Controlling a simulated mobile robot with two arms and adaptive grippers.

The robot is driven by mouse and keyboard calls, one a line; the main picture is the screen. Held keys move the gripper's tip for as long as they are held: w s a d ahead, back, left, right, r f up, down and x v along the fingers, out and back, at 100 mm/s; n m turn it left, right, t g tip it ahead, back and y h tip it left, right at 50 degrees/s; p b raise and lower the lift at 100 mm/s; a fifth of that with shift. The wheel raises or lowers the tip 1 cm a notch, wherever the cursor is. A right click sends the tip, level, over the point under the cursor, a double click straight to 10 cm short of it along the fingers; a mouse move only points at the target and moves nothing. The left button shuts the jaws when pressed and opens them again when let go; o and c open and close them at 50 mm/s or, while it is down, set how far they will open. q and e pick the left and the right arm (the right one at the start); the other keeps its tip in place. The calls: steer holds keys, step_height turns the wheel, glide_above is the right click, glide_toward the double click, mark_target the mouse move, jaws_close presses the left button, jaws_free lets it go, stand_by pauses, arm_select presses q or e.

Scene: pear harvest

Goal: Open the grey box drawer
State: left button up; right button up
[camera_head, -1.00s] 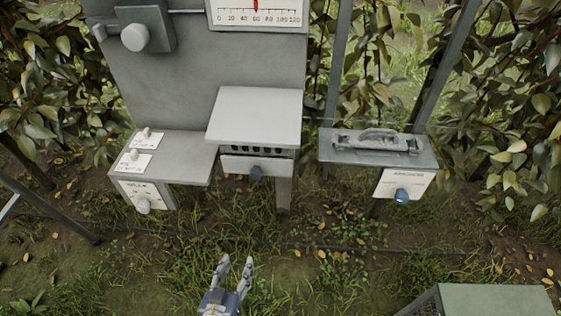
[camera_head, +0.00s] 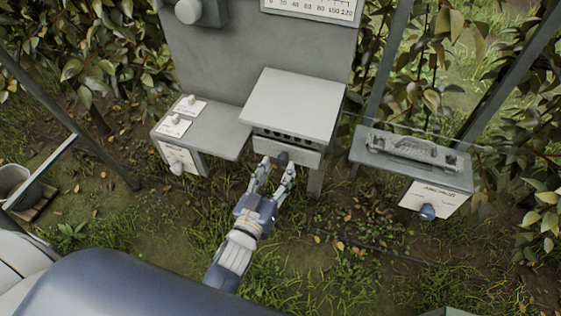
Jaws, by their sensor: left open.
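The grey box (camera_head: 293,102) stands in the middle of the camera_head view, with a flat light top and a row of dark slots under it. Its drawer front (camera_head: 302,156) is below the slots and looks shut. A dark round knob (camera_head: 282,159) sits on the drawer front. My left gripper (camera_head: 275,170) is open, with its two fingertips close to the knob, one on each side in the picture. Whether they touch it I cannot tell. My right gripper is not in view.
Left of the box is a grey shelf (camera_head: 222,135) with small white knobs. To the right stands a grey table (camera_head: 455,176) with a metal tool on top and a blue knob (camera_head: 427,212) below. A bucket (camera_head: 14,182) is at the far left. Grass lies in front.

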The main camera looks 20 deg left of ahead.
mark_target(285, 152)
arm_select(q)
steer(key=shift+w+d, duration=0.15)
steer(key=shift+w, duration=1.2)
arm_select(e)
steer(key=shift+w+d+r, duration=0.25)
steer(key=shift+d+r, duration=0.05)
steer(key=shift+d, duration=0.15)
